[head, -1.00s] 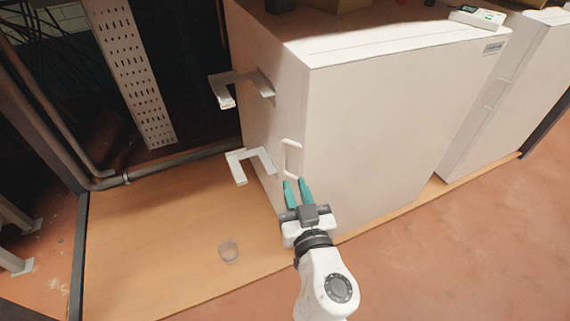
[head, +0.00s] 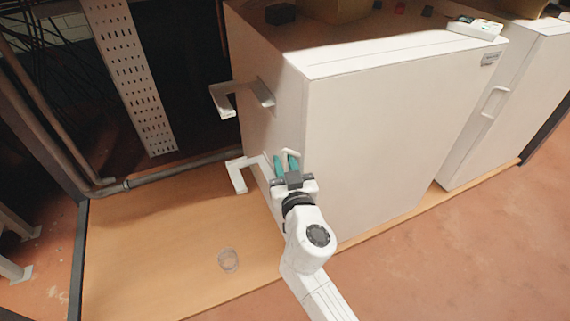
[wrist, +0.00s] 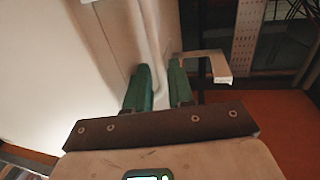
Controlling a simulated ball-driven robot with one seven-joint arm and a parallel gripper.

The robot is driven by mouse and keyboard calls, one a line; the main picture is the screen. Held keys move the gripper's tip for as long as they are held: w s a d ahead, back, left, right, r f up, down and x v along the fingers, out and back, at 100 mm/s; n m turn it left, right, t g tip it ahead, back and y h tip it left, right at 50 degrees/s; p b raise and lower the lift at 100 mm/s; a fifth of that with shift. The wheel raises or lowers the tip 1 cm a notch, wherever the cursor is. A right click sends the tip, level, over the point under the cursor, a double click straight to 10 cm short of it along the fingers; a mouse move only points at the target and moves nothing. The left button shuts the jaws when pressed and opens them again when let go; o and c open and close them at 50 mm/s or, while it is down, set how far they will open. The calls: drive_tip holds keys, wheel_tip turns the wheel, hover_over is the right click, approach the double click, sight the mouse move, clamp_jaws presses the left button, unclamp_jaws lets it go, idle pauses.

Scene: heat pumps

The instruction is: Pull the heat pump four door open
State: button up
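The nearest white heat pump cabinet (head: 385,135) stands on the wooden board, its front door appearing closed. Its number is too small to read. A pale loop handle (head: 293,151) sits at the door's left edge, mostly hidden by my gripper. My gripper (head: 286,160) with green fingers is at this handle. In the wrist view, the gripper (wrist: 158,80) has its fingers apart, with the pale handle bar (wrist: 152,45) showing between and beyond them. Contact with the handle cannot be told.
Two white brackets, an upper (head: 238,95) and a lower (head: 245,172), stick out from the cabinet's left side, the lower close to my gripper. A second white cabinet (head: 515,105) stands right. A clear cup (head: 228,260) stands on the board (head: 150,250). The floor in front is clear.

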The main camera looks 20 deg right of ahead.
drive_tip(key=shift+c, duration=0.2)
clamp_jaws()
idle(1.1)
